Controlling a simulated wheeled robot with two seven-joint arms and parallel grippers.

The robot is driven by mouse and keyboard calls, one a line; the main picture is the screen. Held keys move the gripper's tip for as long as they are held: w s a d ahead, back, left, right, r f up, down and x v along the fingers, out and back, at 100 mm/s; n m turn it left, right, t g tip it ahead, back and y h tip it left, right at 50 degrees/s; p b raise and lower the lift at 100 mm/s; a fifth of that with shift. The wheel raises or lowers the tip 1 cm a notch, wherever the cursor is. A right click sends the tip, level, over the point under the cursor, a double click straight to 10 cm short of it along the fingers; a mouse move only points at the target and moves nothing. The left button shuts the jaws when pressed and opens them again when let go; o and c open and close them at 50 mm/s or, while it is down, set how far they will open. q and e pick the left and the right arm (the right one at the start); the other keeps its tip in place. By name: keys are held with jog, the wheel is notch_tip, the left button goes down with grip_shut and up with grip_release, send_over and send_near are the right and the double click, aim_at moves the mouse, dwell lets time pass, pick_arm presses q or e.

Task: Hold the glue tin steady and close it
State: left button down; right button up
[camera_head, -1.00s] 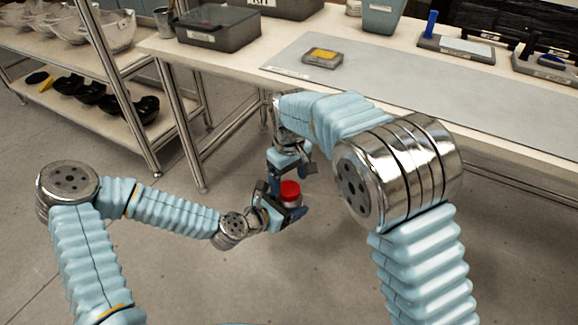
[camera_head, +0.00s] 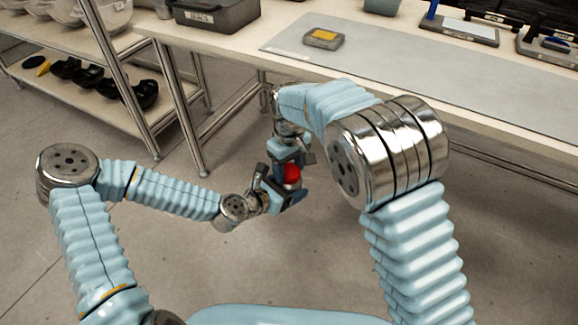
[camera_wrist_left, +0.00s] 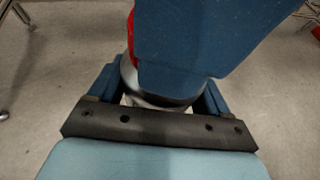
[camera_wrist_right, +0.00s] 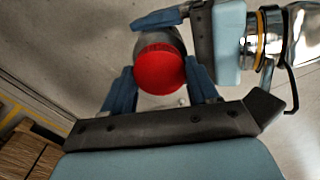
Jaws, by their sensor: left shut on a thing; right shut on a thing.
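The glue tin is a small silver can with a red lid (camera_head: 291,173), held in the air in front of the workbench. My left gripper (camera_head: 284,190) is shut around the tin's body from the left. My right gripper (camera_head: 291,167) comes down from above and is shut on the red lid. In the right wrist view the round lid (camera_wrist_right: 161,72) sits between the two blue fingers, on the tin. In the left wrist view a blue finger of my right gripper hides most of the tin (camera_wrist_left: 130,75). Whether the lid is fully seated cannot be told.
The workbench (camera_head: 240,52) stands behind, with a grey mat (camera_head: 400,65), a yellow-topped block (camera_head: 323,38) and a dark bin (camera_head: 215,15). A shelf rack with black parts (camera_head: 88,82) is at the left. Open floor lies below the grippers.

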jog(key=o, duration=1.2)
jog(key=shift+o, duration=0.2)
notch_tip(320, 180, up, 12)
jog(key=shift+d, duration=0.1)
